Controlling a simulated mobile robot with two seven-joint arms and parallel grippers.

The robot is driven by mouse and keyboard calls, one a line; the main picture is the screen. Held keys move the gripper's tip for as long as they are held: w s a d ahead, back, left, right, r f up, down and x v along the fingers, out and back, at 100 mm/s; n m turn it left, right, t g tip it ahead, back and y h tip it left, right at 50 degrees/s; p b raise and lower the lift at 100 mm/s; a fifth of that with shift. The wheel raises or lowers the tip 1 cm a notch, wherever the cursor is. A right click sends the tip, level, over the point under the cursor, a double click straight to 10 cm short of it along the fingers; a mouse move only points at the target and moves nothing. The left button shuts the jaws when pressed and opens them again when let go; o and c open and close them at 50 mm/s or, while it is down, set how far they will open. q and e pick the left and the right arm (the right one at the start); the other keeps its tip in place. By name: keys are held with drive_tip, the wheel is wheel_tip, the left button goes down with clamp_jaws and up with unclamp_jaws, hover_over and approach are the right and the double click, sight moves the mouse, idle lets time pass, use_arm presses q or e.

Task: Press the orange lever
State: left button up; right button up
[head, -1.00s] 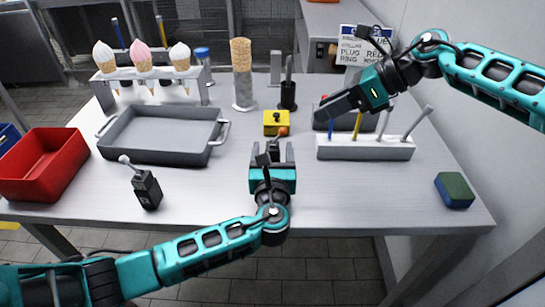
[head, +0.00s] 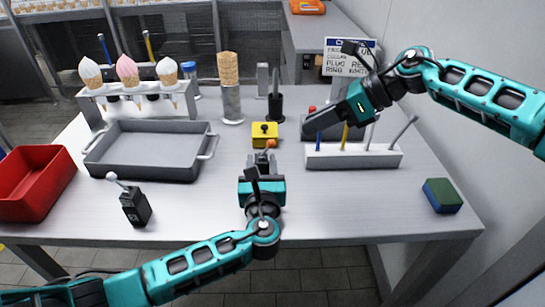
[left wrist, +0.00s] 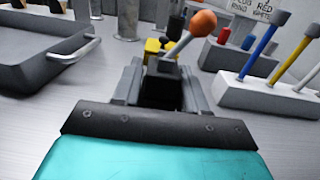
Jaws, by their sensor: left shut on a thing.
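The orange lever (left wrist: 203,22) is an orange ball on a slanted grey rod rising from a small black box (left wrist: 160,88). In the head view the orange ball (head: 271,143) shows just beyond my left gripper (head: 264,160). In the left wrist view the black box sits between the two grey fingers of my left gripper (left wrist: 160,92), which is shut on it. The lever leans to the right there, and its ball is clear of the fingers. My right gripper (head: 308,127) is at the back right, above the white holder; its finger gap cannot be seen.
A yellow box (head: 264,133) with a black knob stands just behind the lever. A white holder (head: 353,156) with several rods is to the right. Another black lever box (head: 136,208) stands front left, by a grey tray (head: 120,167).

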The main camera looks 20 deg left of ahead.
drive_tip(key=d+f+y, duration=0.1)
drive_tip(key=s+d+f+y, duration=0.1)
drive_tip(key=d+f, duration=0.1)
drive_tip(key=shift+s+f+m, duration=0.15)
drive_tip(key=shift+s+m, duration=0.05)
drive_tip(key=shift+m, duration=0.1)
clamp_jaws()
drive_tip(key=shift+m+t+y, duration=0.5)
drive_tip(key=shift+t+y, duration=0.3)
drive_tip(key=shift+y, duration=0.1)
drive_tip(key=shift+s+d+f, duration=0.1)
drive_tip(key=shift+d+f, duration=0.25)
drive_tip(key=shift+d, duration=0.5)
drive_tip(key=shift+s+d+f, duration=0.15)
drive_tip(key=shift+d+f, duration=0.25)
drive_tip(key=shift+d, duration=0.4)
drive_tip(key=shift+s+d+f, duration=0.1)
drive_tip(key=shift+d+f, duration=0.25)
drive_tip(key=shift+d, duration=0.5)
